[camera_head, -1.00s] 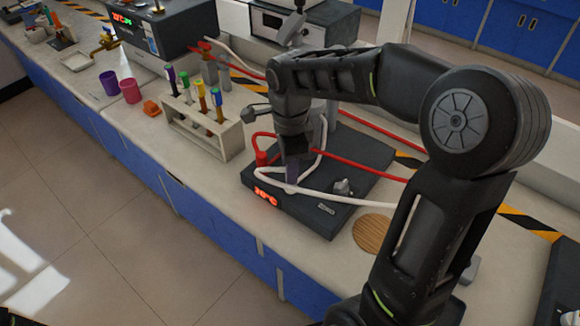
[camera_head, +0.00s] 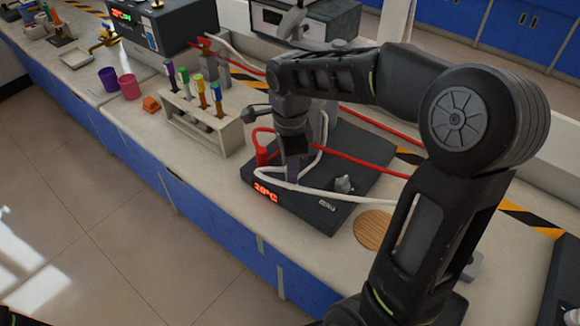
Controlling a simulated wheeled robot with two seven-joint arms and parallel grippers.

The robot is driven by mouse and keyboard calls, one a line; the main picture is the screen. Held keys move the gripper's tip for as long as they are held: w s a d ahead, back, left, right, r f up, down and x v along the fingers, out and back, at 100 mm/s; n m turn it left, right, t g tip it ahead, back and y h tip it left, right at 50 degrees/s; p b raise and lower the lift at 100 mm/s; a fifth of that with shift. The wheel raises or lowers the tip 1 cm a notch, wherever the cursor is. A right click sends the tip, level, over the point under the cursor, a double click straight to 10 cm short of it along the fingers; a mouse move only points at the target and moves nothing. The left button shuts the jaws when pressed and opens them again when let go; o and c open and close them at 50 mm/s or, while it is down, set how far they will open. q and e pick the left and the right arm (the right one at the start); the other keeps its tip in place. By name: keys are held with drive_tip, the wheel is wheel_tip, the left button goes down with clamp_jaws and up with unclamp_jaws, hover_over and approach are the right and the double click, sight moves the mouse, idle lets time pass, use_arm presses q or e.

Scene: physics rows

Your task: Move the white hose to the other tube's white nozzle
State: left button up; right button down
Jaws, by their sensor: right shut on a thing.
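The white hose (camera_head: 345,195) runs across a black device with a red "20°C" display (camera_head: 266,193) and bends up behind my gripper. My right gripper (camera_head: 291,176) points down over this device, shut on the white hose near its left bend. The fingertips are small and partly dark, so the exact grip is hard to see. A red hose (camera_head: 370,167) ends in a red nozzle (camera_head: 262,156) on the device, just left of my gripper. I cannot make out a white nozzle; my arm hides part of the device.
A wooden rack (camera_head: 222,138) with several coloured tubes stands left of the device. Purple (camera_head: 108,80) and pink (camera_head: 130,87) cups and an orange piece (camera_head: 151,104) lie farther left. A round wooden mat (camera_head: 373,230) lies to the right. Another display device (camera_head: 165,27) stands behind.

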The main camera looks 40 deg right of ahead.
drive_tip(key=shift+f, duration=0.25)
idle(0.6)
drive_tip(key=c, duration=1.1)
unclamp_jaws()
drive_tip(key=shift+o, duration=0.2)
drive_tip(key=o, duration=0.4)
drive_tip(key=shift+c, duration=0.2)
drive_tip(key=shift+r+p, duration=2.55)
drive_tip(key=shift+r, duration=0.95)
